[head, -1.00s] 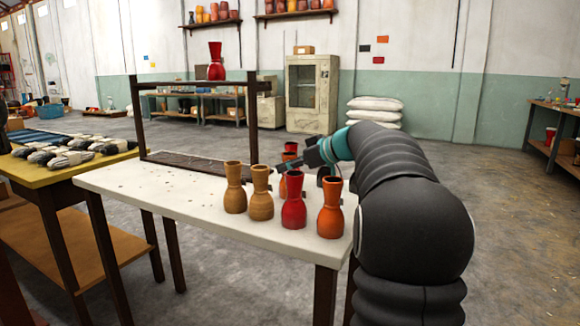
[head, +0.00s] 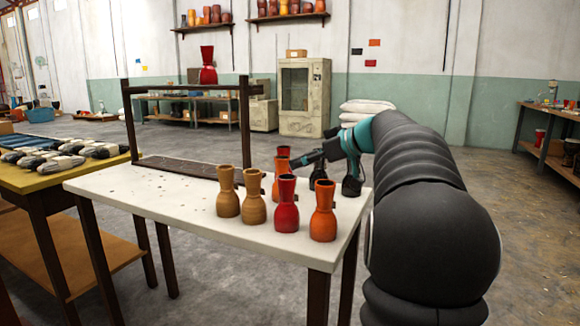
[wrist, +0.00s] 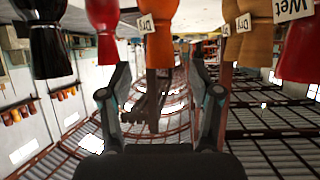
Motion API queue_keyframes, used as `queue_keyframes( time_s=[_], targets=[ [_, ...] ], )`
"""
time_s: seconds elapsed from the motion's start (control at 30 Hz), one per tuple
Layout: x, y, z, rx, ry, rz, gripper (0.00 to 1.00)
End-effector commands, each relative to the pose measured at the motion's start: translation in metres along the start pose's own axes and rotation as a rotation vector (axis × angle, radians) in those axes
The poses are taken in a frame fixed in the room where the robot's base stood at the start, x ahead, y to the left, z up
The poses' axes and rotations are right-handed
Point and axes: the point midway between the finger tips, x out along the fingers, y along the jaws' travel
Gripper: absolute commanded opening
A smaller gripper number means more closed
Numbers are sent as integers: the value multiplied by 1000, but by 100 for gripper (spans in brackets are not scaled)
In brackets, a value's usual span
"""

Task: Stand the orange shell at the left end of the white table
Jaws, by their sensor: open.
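The white table (head: 150,195) carries goblet-shaped shells near its right end. An orange shell (head: 323,212) stands at the front right, beside a red shell (head: 286,206). Another orange-red shell (head: 283,152) stands behind the red one, partly hidden. My gripper (head: 297,162) is at the right of that rear shell; contact cannot be told. In the wrist view my gripper (wrist: 160,100) is open with nothing visibly clamped. An orange shell (wrist: 160,35) with a tag hangs upside down in that picture, roughly in line with the gap. Which orange shell it is cannot be told.
Two tan shells (head: 228,195) stand left of the red one. Black shells (head: 352,186) stand near my wrist. The table's left part is clear.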

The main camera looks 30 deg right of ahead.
Motion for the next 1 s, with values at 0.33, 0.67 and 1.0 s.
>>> queue_keyframes(
  time_s=[0.33,0.67,1.0],
  targets=[
    [-41,0,0,0,0,0,63],
    [-43,0,0,0,0,0,63],
    [3,-48,-30,-46,-95,-45,63]
  ],
)
